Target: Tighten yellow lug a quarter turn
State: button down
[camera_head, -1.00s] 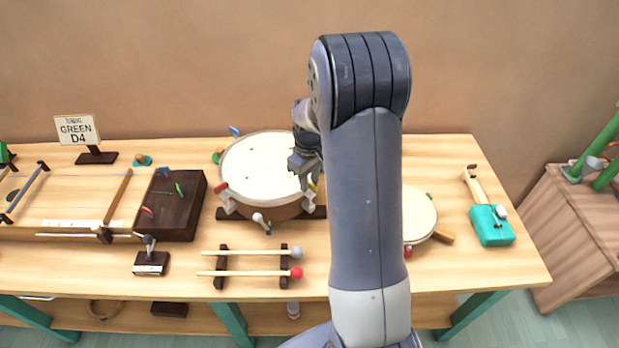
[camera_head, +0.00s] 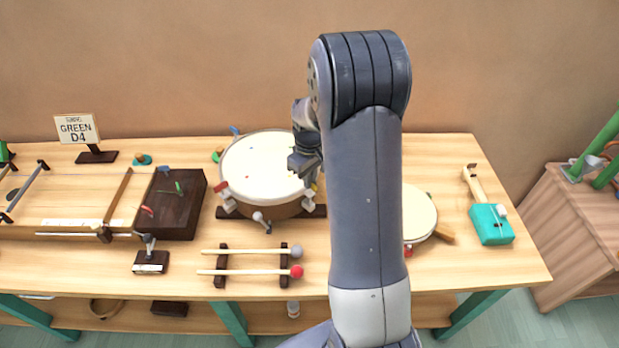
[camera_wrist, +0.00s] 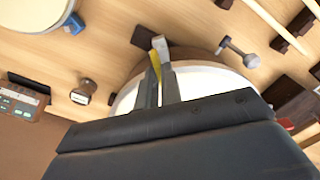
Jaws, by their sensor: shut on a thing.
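The round drum (camera_head: 262,165) with a cream head and brown shell stands on the table, with coloured lugs around its rim. The yellow lug (camera_head: 314,187) is at the drum's front right rim, partly hidden by my gripper and arm. My gripper (camera_head: 306,172) is at that rim. In the wrist view the fingers of my gripper (camera_wrist: 160,75) are shut on the yellow lug (camera_wrist: 155,62), of which a thin yellow strip shows beside a pale metal bracket. The lug's exact angle is hard to tell.
A red lug (camera_head: 222,184) and a grey-handled lug (camera_head: 260,218) are on the drum's front side. Two mallets (camera_head: 250,272) lie on a rack in front. A smaller drum (camera_head: 418,213) stands right, partly behind my arm. A dark wooden box (camera_head: 172,205) is left.

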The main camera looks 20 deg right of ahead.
jog(key=m+b, duration=0.1)
jog(key=m, duration=0.4)
jog(key=shift+d, duration=0.1)
jog(key=m+b, duration=0.1)
jog(key=m, duration=0.5)
jog(key=m+b, duration=0.1)
jog(key=m, duration=0.5)
jog(key=shift+s+d, duration=0.1)
jog(key=shift+d, duration=0.05)
jog(key=shift+m, duration=0.4)
jog(key=c, duration=1.6)
grip_release()
notch_tip(320, 180, up, 11)
jog(key=shift+f+b, duration=0.1)
jog(key=shift+b, duration=0.25)
